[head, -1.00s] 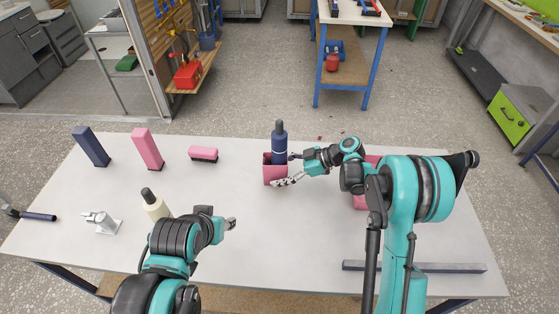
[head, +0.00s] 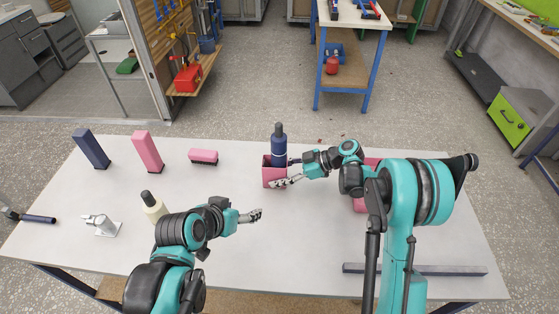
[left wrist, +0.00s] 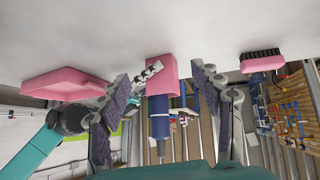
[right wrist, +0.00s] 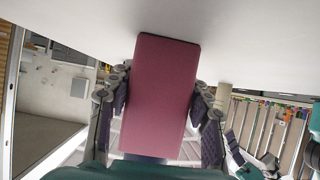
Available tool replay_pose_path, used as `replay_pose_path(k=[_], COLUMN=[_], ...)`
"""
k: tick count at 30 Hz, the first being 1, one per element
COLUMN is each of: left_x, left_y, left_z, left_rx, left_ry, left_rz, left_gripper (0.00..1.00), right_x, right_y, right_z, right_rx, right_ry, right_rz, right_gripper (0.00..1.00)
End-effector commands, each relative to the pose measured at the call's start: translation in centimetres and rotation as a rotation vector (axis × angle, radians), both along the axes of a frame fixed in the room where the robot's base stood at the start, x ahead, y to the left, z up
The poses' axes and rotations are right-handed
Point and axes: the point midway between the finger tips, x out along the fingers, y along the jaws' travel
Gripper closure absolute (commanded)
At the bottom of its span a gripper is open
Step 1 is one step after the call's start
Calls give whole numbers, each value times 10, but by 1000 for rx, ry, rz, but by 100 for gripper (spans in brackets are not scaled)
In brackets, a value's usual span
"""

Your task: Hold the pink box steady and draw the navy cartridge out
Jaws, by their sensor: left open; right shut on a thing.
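The pink box (head: 274,172) stands upright on the table, left of my right gripper (head: 284,173). The navy cartridge (head: 279,146) stands upright in it, its dark cap sticking up above the rim. My right gripper is shut on the pink box; the right wrist view shows the box (right wrist: 165,95) between its fingers. My left gripper (head: 254,216) is open and empty, in front of the box and apart from it. In the left wrist view, which is upside down, the box (left wrist: 163,80) and the cartridge (left wrist: 159,112) appear between the open fingers.
A navy block (head: 91,147), a pink block (head: 147,150) and a pink brush (head: 203,155) are at the back left. A cream bottle (head: 152,205) stands near my left arm, beside a silver faucet (head: 103,223). A pink tray (left wrist: 65,83) is partly hidden by my right arm. A grey bar (head: 430,268) lies front right.

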Motion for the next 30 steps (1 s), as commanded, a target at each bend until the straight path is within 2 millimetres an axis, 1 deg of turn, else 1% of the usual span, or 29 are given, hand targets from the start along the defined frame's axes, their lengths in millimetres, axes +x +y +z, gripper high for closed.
replay_pose_path(k=[1,4,7,10,12,15,21,26,30], left_x=[15,42,66,85,94,103,112,124,142], left_y=[-9,-28,-39,-41,-40,-36,-32,-39,-49], left_z=[2,12,24,36,43,51,57,56,52], left_rx=[-31,-87,-125,-145,-152,-152,-147,-147,-148], left_ry=[-46,-171,-308,-438,-513,-595,-665,-668,-667], left_rz=[-44,-140,-203,-233,-240,-239,-233,-235,-235], left_gripper=[35,35,35,35,35,35,35,35,35], right_x=[0,0,0,0,0,0,0,0,0], right_y=[0,0,0,0,0,0,0,0,0], right_z=[0,0,0,0,0,0,0,0,0], right_rx=[0,0,0,0,0,-1,-1,-1,-1], right_ry=[0,0,0,0,0,0,0,0,0], right_rz=[0,0,0,-1,-1,-1,-1,-1,-1], right_gripper=[71,71,71,71,71,71,71,71,71])
